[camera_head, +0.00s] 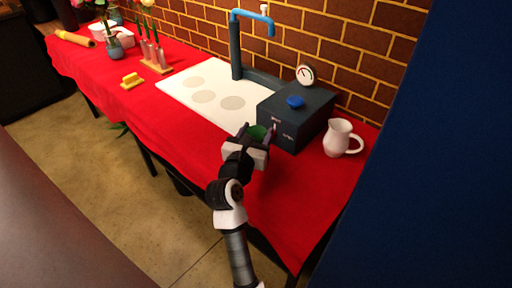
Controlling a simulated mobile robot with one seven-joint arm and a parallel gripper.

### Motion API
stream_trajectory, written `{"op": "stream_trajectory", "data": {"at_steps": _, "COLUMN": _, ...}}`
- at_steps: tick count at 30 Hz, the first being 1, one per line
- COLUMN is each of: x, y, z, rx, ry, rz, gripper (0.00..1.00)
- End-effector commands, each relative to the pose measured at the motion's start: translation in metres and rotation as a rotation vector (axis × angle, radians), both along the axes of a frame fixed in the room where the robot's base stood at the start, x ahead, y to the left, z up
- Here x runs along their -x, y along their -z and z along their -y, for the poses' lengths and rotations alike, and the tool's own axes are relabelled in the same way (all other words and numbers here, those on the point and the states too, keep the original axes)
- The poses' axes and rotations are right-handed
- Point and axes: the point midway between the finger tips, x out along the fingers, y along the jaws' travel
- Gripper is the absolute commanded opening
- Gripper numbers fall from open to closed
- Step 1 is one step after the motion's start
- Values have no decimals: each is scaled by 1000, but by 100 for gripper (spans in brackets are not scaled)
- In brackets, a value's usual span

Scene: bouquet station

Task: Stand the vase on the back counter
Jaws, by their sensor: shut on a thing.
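My gripper (258,137) is shut on a dark green thing (259,131), in front of the dark box on the counter. Only a small rounded part of this thing shows between the fingers, so I cannot tell if it is the vase. A blue-grey vase (115,49) with flowers in it stands at the far left end of the counter, well away from my gripper. A long counter covered with a red cloth (190,125) runs along the brick wall. I cannot tell whether it is the back counter.
A dark box (310,122) with a blue knob and a gauge stands behind my gripper, with a white pitcher (338,138) to its right. A white board (200,103) and blue-topped tap (236,50) are to the left. Red cloth is clear in front.

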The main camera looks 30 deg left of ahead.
Motion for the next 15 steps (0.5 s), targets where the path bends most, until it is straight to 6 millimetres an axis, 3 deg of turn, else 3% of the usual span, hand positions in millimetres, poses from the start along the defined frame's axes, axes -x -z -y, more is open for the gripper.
{"op": "stream_trajectory", "data": {"at_steps": 15, "x": 0, "y": 50, "z": 0, "rx": -3, "ry": 0, "rz": 3, "gripper": 0}}
